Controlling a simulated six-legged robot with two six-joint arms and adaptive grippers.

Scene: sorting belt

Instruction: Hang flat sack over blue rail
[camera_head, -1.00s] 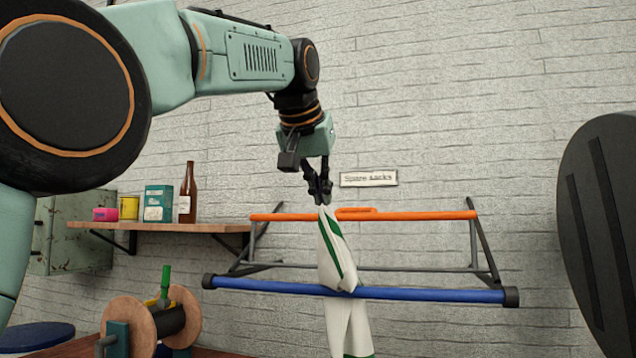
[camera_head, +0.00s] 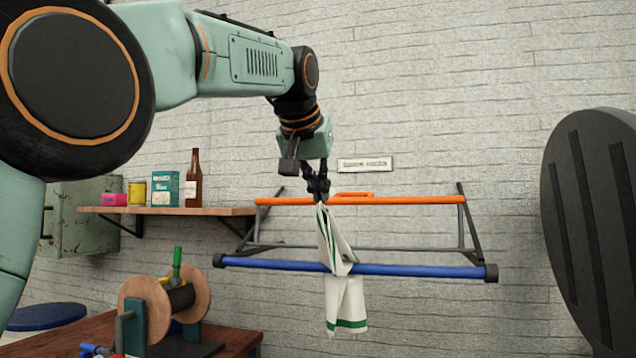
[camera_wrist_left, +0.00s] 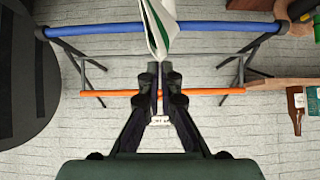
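The flat sack (camera_head: 344,297) is white with green stripes. In the head view its upper part rises behind the blue rail (camera_head: 420,270) to my left gripper (camera_head: 318,197), and its lower part hangs down in front of the rail. My left gripper is shut on the sack's top end, at about the height of the orange rail (camera_head: 420,200). In the left wrist view the sack (camera_wrist_left: 158,25) runs from the closed fingertips (camera_wrist_left: 159,70) across the blue rail (camera_wrist_left: 215,27). My right gripper is not in view.
The rack with both rails is fixed to the brick wall. A wooden shelf (camera_head: 225,211) at left holds a bottle (camera_head: 193,182), a green tin (camera_head: 166,188) and smaller items. A spool (camera_head: 180,297) stands on a bench below. A large dark disc (camera_head: 590,230) fills the right side.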

